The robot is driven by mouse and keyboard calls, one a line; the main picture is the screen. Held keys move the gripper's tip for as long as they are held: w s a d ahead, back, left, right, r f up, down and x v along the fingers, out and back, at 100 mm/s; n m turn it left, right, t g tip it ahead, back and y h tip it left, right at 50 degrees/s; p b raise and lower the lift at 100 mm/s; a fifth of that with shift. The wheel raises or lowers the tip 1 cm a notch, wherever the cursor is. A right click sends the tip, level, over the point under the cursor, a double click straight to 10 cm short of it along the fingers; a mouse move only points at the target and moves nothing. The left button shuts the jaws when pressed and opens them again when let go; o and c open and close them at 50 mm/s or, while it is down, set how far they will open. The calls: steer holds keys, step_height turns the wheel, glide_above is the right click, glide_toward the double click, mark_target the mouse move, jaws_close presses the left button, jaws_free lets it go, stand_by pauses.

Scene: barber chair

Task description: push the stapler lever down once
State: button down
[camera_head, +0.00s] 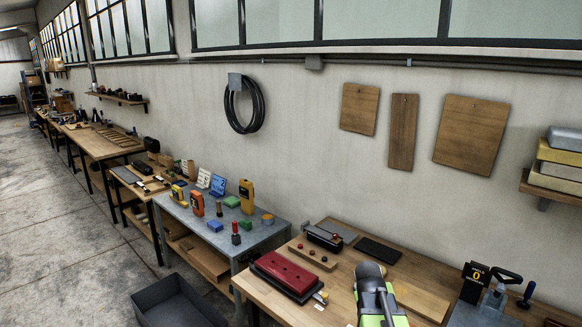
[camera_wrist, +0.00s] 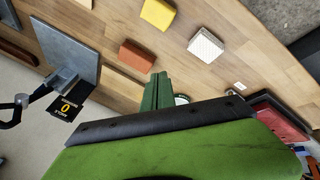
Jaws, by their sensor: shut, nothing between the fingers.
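A long red-topped device with a dark base (camera_head: 288,274) lies on the near wooden bench, left of my arm. It looks like the stapler, though I cannot be sure. A red and dark thing at the right edge of the wrist view (camera_wrist: 278,118) may be the same device, partly cut off. My gripper (camera_wrist: 157,88) shows green fingers that are shut and empty over the bench. The fingers are apart from the red device. In the head view my green and black arm hides the fingertips.
A counter reading 0 (camera_head: 479,274) stands beside a clamp with black handles on the right. Orange (camera_wrist: 136,55), yellow (camera_wrist: 158,14) and white (camera_wrist: 206,46) blocks lie near my gripper. A black device (camera_head: 322,237) stands behind the red one. Bare wood lies between the blocks.

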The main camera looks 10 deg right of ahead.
steer(key=s+a+f+g+y, duration=0.1)
steer(key=s+a, duration=0.1)
steer(key=a, duration=0.5)
steer(key=s+a+f+g+y+b, duration=0.1)
steer(key=s+a+f, duration=0.1)
steer(key=a, duration=0.5)
steer(key=s+a+f+n+g+y, duration=0.1)
steer(key=s+a+f+y, duration=0.1)
steer(key=s+a, duration=0.2)
steer(key=a, duration=0.3)
steer(key=shift+a+b, duration=0.25)
steer(key=shift+b, duration=0.1)
steer(key=shift+w+f, duration=0.1)
